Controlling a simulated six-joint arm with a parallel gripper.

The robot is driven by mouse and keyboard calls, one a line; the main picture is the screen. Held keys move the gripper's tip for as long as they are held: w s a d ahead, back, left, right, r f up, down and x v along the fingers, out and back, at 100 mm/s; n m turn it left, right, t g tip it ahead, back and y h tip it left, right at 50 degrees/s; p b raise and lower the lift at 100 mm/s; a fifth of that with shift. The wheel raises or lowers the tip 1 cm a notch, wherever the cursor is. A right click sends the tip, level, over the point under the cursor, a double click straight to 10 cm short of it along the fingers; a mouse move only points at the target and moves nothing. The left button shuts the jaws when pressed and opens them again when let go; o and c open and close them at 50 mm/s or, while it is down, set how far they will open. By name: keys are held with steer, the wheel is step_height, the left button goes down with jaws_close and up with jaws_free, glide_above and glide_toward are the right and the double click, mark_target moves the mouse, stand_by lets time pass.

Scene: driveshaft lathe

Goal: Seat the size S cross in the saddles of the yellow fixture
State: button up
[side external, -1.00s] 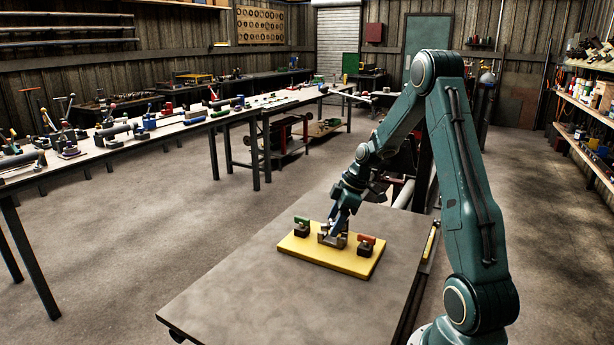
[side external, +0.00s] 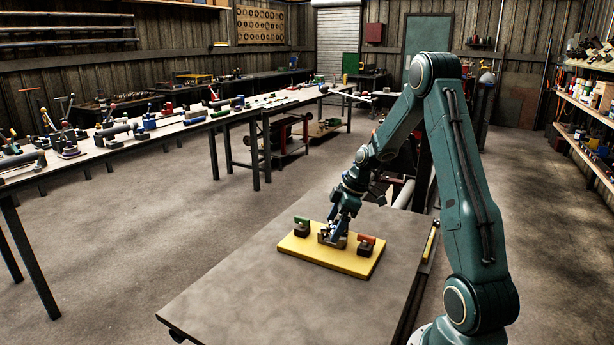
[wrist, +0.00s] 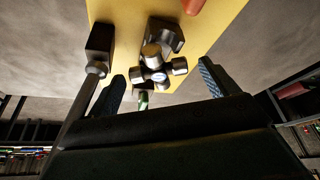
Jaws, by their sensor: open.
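The yellow fixture (side external: 322,258) lies flat on the grey table. A metal saddle block (side external: 326,240) stands at its middle, with the gripper right over it. In the wrist view the steel cross (wrist: 157,73) sits at the grey saddle block (wrist: 166,35), its round ends spread outward. I cannot tell if every end rests fully down in a saddle. My gripper (wrist: 163,85) is open, with a blue-grey finger on each side of the cross and a visible gap to it. In the side view the gripper (side external: 335,232) hides most of the cross.
A green-topped dark block (side external: 302,226) stands at the fixture's left and a red-topped one (side external: 366,244) at its right, both close to the gripper. The table (side external: 240,280) is bare around the fixture. A long bench (side external: 110,145) with many parts stands far left.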

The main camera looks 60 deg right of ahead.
steer(key=v, duration=1.4)
steer(key=shift+f, duration=0.1)
steer(key=shift+w+f, duration=0.2)
steer(key=c, duration=1.5)
steer(key=shift+w+f, duration=0.15)
steer(key=c, duration=0.3)
steer(key=shift+w+a+f+m+g, duration=0.1)
steer(key=shift+w+f+m+g, duration=0.1)
steer(key=shift+m+g, duration=0.1)
jaws_close()
steer(key=m+g+h, duration=0.2)
steer(key=m+g, duration=0.1)
steer(key=m, duration=0.1)
glide_above(333, 226)
steer(key=shift+a+f, duration=0.1)
steer(key=shift+f, duration=1.75)
